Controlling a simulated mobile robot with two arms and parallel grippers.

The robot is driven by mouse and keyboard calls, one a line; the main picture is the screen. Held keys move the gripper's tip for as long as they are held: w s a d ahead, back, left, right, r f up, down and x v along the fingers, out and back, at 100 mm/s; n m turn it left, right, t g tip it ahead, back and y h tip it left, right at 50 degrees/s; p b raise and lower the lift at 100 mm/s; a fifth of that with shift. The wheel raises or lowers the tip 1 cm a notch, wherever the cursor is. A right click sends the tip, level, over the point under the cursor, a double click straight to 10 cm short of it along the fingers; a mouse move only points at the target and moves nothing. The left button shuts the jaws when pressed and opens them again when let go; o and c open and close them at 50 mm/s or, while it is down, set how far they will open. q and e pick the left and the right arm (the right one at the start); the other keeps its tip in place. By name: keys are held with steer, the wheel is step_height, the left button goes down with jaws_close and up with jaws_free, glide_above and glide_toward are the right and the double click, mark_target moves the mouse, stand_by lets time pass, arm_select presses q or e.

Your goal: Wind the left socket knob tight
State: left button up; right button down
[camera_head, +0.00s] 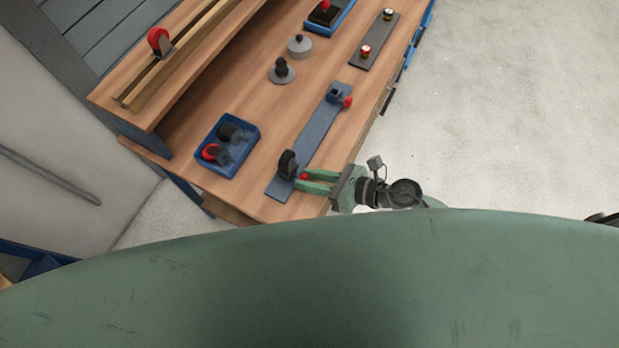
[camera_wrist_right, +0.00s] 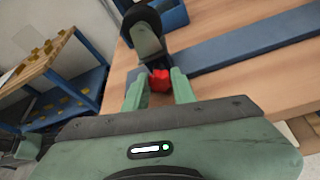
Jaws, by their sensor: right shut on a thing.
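A long blue-grey bar (camera_head: 313,140) lies on the wooden bench with a socket at each end. At its near end a black wheel-like part (camera_head: 288,163) stands upright in the socket, and it shows large in the right wrist view (camera_wrist_right: 142,28). This socket's red knob (camera_wrist_right: 160,80) faces my right gripper (camera_head: 304,178). My right gripper is shut on this knob, with a green finger on each side of it. The far socket (camera_head: 334,92) has its own red knob (camera_head: 347,102) and looks empty. My left gripper is not in view.
A blue tray (camera_head: 226,168) left of the bar holds a red and a black wheel. A grey disc (camera_head: 283,79) with a black part, another disc (camera_head: 300,47) and a dark strip (camera_head: 377,38) stand farther back. A raised shelf (camera_head: 185,55) carries a red wheel (camera_head: 159,40).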

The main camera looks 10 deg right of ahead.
steer(key=shift+w+m, duration=0.1)
steer(key=shift+m, duration=0.3)
steer(key=c, duration=1.1)
jaws_free()
steer(key=shift+c, duration=0.2)
steer(key=shift+d, duration=0.15)
steer(key=b+v, duration=0.2)
steer(key=v, duration=0.5)
steer(key=shift+d+b, duration=0.35)
steer(key=shift+r, duration=0.15)
